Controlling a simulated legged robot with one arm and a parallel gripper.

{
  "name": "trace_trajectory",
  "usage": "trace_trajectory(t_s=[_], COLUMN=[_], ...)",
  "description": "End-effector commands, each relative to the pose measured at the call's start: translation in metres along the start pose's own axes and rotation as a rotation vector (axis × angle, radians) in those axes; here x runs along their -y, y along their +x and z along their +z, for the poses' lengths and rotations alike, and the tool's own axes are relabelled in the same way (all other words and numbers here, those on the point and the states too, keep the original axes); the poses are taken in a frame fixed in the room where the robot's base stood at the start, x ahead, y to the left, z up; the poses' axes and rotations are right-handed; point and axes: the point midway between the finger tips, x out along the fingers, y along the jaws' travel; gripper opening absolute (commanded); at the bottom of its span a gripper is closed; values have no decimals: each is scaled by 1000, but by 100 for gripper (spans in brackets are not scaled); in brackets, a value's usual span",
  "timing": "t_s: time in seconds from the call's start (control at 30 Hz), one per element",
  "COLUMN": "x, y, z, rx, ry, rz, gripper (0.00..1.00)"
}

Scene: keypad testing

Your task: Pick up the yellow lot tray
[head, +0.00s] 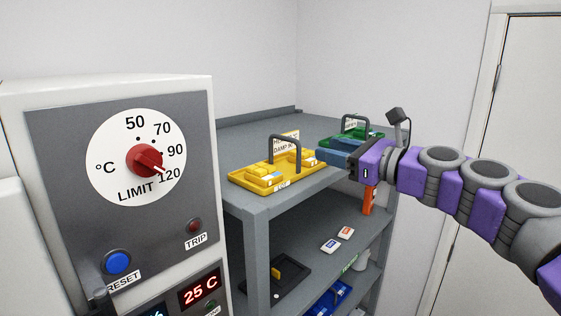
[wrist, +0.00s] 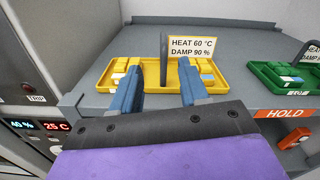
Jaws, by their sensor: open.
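The yellow lot tray (head: 240,181) sits on the top shelf of a grey rack, near its front edge. It has a dark upright handle (head: 272,152) and holds several small yellow and pale pieces. In the wrist view the yellow tray (wrist: 152,86) lies straight ahead, its handle (wrist: 163,60) standing between the fingers in the picture. A card reading "HEAT 60 °C, DAMP 90 %" (wrist: 192,47) stands behind it. My gripper (head: 325,156) is open and empty, its blue fingers (wrist: 160,82) pointing at the tray from the right. Contact with the handle is not visible.
A green tray (wrist: 278,78) with a dark handle stands right of the yellow one. The grey shelf (head: 232,138) is bare behind them. A test cabinet (head: 60,230) with dial and buttons stands at left. A lower shelf holds a black tray (head: 290,275) and small cards.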

Motion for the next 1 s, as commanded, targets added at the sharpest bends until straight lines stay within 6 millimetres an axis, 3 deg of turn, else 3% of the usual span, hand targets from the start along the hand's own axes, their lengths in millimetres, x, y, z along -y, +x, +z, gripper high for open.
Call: trace_trajectory(t_s=[0.3,0.5,1.0], x=[11,5,0], y=[50,83,131], z=[-2,-3,-6], rx=[6,1,2], ry=[4,2,0], rz=[-2,1,-2], gripper=[44,44,44])
